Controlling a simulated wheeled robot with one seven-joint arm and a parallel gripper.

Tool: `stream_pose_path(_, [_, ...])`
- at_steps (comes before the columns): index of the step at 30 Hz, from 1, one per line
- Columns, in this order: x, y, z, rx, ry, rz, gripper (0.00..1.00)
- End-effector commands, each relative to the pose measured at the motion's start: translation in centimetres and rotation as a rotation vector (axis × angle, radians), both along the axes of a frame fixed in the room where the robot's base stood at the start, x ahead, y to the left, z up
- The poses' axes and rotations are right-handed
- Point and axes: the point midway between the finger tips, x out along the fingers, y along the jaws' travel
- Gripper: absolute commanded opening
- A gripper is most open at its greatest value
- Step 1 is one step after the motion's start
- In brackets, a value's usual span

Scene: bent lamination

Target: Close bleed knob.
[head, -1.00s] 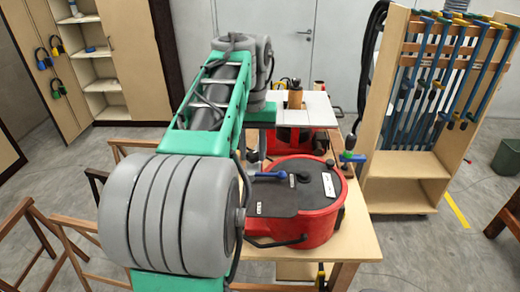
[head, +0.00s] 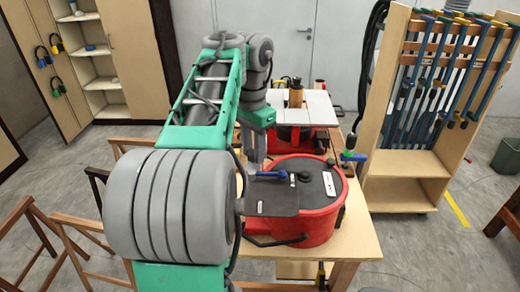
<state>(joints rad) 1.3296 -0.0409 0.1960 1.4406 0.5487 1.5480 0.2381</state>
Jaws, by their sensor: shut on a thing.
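A red round pot (head: 318,225) with a dark flat lid (head: 280,200) stands on the table. A blue handle (head: 266,173) lies level across the left rear of the lid; I take it for the bleed knob. Small black fittings (head: 304,176) sit near the lid's middle. My gripper (head: 253,164) points down at the left rear edge of the lid, by the blue handle's left end. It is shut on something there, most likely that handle. My forearm hides part of the left side, and the fingertips are too small to make out clearly.
A machine with a white top and red base (head: 318,107) stands behind the pot. A wooden rack with blue clamps (head: 420,165) is at the right. Wooden trestles (head: 60,230) stand at the left. The table's right front (head: 355,235) is clear.

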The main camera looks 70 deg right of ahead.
Motion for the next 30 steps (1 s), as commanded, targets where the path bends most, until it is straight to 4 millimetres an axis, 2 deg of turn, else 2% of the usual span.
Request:
stream_pose_path(17, [-0.23, -0.11, 0.09, -0.006, 0.002, -0.041, 0.00])
stream_pose_path(18, [-0.22, -0.11, 0.11, -0.008, 0.001, -0.040, 0.33])
stream_pose_path(25, [0.08, -0.06, 0.11, -0.005, 0.001, -0.034, 0.52])
stream_pose_path(30, [0.18, -0.04, 0.09, -0.004, 0.000, -0.032, 0.52])
